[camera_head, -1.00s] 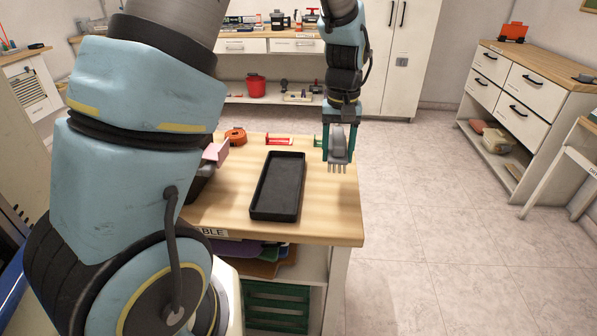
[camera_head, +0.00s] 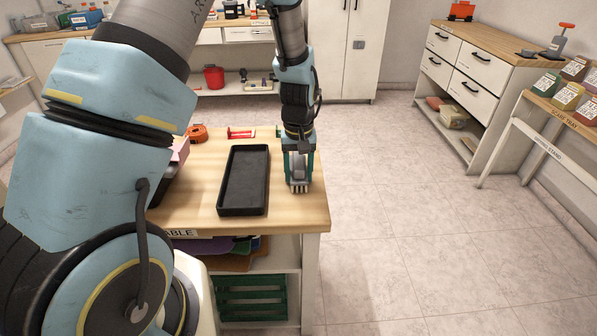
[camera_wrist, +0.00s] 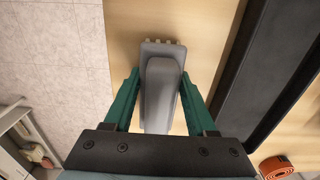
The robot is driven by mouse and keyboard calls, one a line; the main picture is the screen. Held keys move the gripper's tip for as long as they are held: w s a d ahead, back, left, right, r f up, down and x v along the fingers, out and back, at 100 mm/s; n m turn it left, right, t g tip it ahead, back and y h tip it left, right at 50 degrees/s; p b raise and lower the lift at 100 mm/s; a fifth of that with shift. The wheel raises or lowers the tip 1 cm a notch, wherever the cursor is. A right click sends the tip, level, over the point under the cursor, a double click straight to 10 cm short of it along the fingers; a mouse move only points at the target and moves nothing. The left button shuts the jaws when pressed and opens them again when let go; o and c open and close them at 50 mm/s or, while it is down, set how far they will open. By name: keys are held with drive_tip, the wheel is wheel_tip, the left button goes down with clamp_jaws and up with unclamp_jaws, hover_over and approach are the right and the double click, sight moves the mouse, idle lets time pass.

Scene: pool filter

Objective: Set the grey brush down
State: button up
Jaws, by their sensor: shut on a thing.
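The grey brush (camera_wrist: 161,95) is between the two green fingers of my gripper (camera_wrist: 160,92) in the wrist view, with its bristle end pointing away from my wrist. In the head view my gripper (camera_head: 299,172) is shut on the brush (camera_head: 299,183), bristles down, over the right edge area of the wooden table (camera_head: 288,213). The brush is at or just above the table top; I cannot tell whether it touches. The black tray (camera_head: 243,182) lies to the left of the brush, apart from it.
An orange tape roll (camera_head: 197,132) and a red item (camera_head: 241,133) lie at the table's back. A pink thing (camera_head: 180,150) is behind my arm at the left. The tray (camera_wrist: 262,80) also shows in the wrist view. Bare wood separates tray and brush. Open floor lies right.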

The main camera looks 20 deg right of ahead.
sight(298, 162)
drive_tip(key=shift+f, duration=0.15)
drive_tip(key=o, duration=1.3)
wheel_tip(298, 162, up, 12)
drive_tip(key=shift+r+b, duration=0.2)
drive_tip(key=shift+b, duration=0.95)
drive_tip(key=s+a, duration=0.1)
drive_tip(key=a, duration=0.8)
drive_tip(key=s+a+r+n+t, duration=0.1)
drive_tip(key=s+a, duration=0.1)
drive_tip(key=a, duration=0.8)
drive_tip(key=s+a+n, duration=0.1)
drive_tip(key=s+a, duration=0.1)
drive_tip(key=a, duration=0.7)
drive_tip(key=shift+s+a+r+t, duration=0.15)
drive_tip(key=shift+a+r+t, duration=0.05)
drive_tip(key=shift+t, duration=0.1)
